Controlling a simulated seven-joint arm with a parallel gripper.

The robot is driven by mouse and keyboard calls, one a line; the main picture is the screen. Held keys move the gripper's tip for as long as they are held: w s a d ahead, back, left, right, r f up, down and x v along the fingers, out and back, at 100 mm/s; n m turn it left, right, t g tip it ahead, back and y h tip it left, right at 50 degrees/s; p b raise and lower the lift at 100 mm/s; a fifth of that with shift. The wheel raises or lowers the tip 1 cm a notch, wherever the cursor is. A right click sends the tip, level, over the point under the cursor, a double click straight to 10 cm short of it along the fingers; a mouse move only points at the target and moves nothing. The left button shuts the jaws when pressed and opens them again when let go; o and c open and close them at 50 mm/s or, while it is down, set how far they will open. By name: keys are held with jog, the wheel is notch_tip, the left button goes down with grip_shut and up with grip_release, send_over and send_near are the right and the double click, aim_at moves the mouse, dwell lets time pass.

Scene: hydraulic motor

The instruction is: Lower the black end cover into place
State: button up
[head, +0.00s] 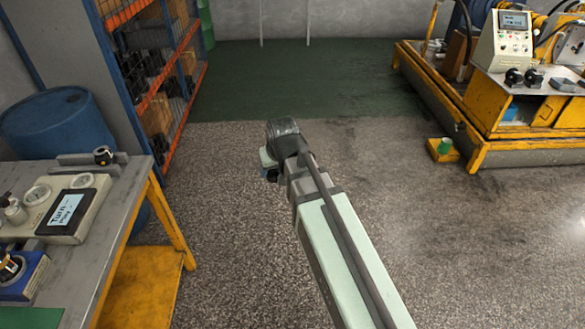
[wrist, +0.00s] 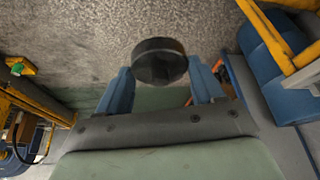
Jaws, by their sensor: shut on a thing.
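In the wrist view, the black end cover (wrist: 160,60) is a dark round disc between the two blue fingers of my gripper (wrist: 160,68). The gripper is shut on it, and it is held in the air with grey floor behind it. In the head view, my gripper (head: 268,162) is small and partly hidden behind my wrist, out over the floor to the right of the workbench. The cover cannot be told clearly there. A blue unit (head: 24,277) with a dark round part sits at the bench's left edge, cut off by the frame; I cannot tell whether the cover belongs on it.
The grey workbench (head: 105,215) carries a pale box (head: 62,222) with a screen and dials, and a dark tool (head: 103,156). A blue barrel (head: 55,125) and orange shelving (head: 160,80) stand behind. A yellow machine (head: 510,130) is at right.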

jog(key=s+a+r+n+y, duration=0.1)
jog(key=s+a+n, duration=0.15)
jog(key=a, duration=0.75)
jog(key=s+a+r+n, duration=0.1)
jog(key=s+a, duration=0.2)
jog(key=a, duration=0.7)
jog(key=s+a+r+n+y, duration=0.1)
jog(key=s+a+r+n, duration=0.1)
jog(key=a, duration=0.8)
jog(key=s+a+r+n+g, duration=0.1)
jog(key=s+a+r+n, duration=0.1)
jog(key=s+a, duration=0.5)
jog(key=s+a+r+n+g+y, duration=0.1)
jog(key=s+a+r+n, duration=0.2)
jog(key=a, duration=1.5)
jog(key=s+a+r+n+g, duration=0.1)
jog(key=s+a+r+n, duration=0.1)
jog(key=s+a, duration=0.9)
jog(key=shift+s+a+r+n, duration=0.15)
jog(key=shift+a+r, duration=0.25)
jog(key=shift+a, duration=0.3)
jog(key=shift+s+a+r+n, duration=0.1)
jog(key=shift+a+r, duration=0.3)
jog(key=shift+a, duration=0.25)
jog(key=shift+a+n+g, duration=0.2)
jog(key=shift+n+g, duration=0.1)
jog(key=shift+g, duration=0.1)
jog(key=shift+s+d, duration=0.1)
jog(key=shift+f, duration=0.15)
jog(key=shift+f, duration=1.6)
